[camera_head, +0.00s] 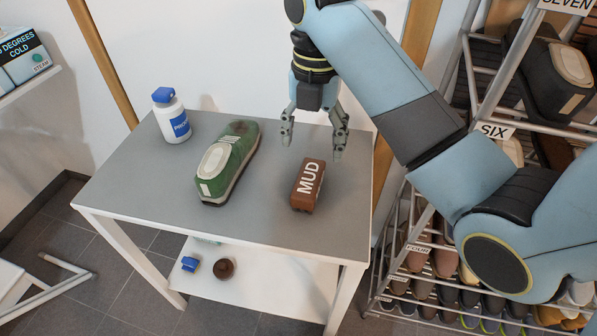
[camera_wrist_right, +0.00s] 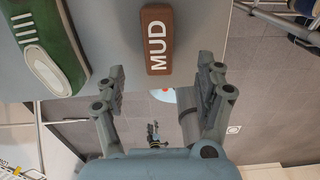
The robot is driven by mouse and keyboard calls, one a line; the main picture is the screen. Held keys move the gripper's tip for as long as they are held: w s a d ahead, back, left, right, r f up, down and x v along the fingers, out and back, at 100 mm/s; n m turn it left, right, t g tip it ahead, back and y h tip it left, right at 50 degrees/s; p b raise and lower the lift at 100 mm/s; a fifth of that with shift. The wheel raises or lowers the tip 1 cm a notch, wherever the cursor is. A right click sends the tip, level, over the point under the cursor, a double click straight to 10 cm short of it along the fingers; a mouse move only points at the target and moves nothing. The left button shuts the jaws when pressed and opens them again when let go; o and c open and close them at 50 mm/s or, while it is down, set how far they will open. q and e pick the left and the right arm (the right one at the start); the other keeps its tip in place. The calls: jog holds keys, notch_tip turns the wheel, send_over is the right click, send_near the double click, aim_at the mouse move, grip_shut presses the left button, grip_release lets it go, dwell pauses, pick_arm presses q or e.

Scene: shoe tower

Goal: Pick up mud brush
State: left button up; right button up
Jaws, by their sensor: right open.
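The mud brush is a brown block with white "MUD" lettering (camera_head: 308,186). It lies on the grey tabletop, right of the green shoe. In the right wrist view the mud brush (camera_wrist_right: 156,40) is just beyond the fingertips, roughly centred between them. My right gripper (camera_head: 314,142) is open and empty, above and behind the brush, fingers pointing down. Its two fingers also show spread in the right wrist view (camera_wrist_right: 161,82). It does not touch the brush. My left gripper is not in view.
The table (camera_head: 262,222) also holds a green shoe (camera_head: 228,163) and a white bottle with a blue cap (camera_head: 171,116). A blue item (camera_head: 190,264) and a brown round item (camera_head: 223,268) are on the lower shelf. A shoe rack (camera_head: 412,270) stands close on the right.

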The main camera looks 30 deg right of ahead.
aim_at(310, 174)
notch_tip(310, 174, down, 5)
jog(key=b, duration=0.4)
jog(key=shift+s, duration=0.15)
jog(key=shift+f+b, duration=0.3)
jog(key=shift+b, duration=0.15)
jog(key=f+b, duration=0.3)
jog(key=f, duration=0.1)
jog(key=shift+w+f, duration=0.1)
jog(key=shift+w, duration=0.2)
jog(key=shift+f, duration=0.25)
jog(key=shift+c, duration=0.5)
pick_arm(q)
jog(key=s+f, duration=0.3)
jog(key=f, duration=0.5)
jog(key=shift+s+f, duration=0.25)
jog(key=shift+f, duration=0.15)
pick_arm(e)
jog(key=c, duration=1.2)
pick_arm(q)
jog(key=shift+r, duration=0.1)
pick_arm(e)
jog(key=shift+r, duration=0.15)
